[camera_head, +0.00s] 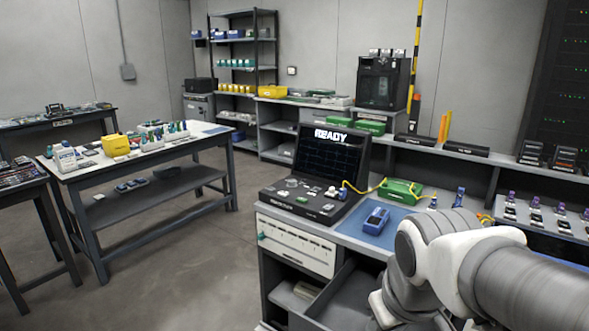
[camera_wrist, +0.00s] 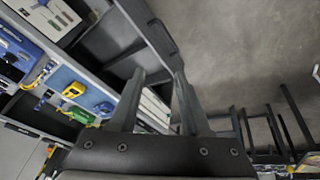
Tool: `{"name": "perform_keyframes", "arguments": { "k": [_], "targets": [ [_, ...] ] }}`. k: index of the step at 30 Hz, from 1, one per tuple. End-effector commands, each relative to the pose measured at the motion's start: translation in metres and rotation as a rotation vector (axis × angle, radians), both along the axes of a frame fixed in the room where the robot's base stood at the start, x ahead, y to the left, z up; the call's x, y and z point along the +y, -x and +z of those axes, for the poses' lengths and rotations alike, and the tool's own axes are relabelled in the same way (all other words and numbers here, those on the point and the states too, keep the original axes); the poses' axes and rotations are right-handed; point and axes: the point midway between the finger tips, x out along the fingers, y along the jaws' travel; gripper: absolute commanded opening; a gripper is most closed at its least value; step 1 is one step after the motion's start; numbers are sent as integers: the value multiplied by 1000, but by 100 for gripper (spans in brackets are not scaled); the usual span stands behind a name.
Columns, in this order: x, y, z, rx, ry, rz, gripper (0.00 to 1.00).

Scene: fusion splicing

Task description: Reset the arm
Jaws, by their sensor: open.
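My arm (camera_head: 470,265) reaches in from the right edge of the head view and bends down in front of the workbench. My gripper (camera_wrist: 159,76) shows in the wrist view with its two dark fingers apart and nothing between them. It hangs in the air by the bench front, with the open drawer (camera_head: 345,295) and the floor beyond it. In the head view I cannot make out the fingertips.
A splicer (camera_head: 312,180) with a screen reading READY stands on the bench. A blue device (camera_head: 377,219) lies on a blue mat, with a green box (camera_head: 400,191) behind. A loaded table (camera_head: 75,175) stands left. The floor between is clear.

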Motion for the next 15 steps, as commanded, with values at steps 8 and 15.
{"name": "perform_keyframes", "arguments": {
  "k": [8,15],
  "targets": [
    [-6,44,25,-113,-137,-227,47],
    [-6,48,79,-118,-153,-252,47]
  ]
}}
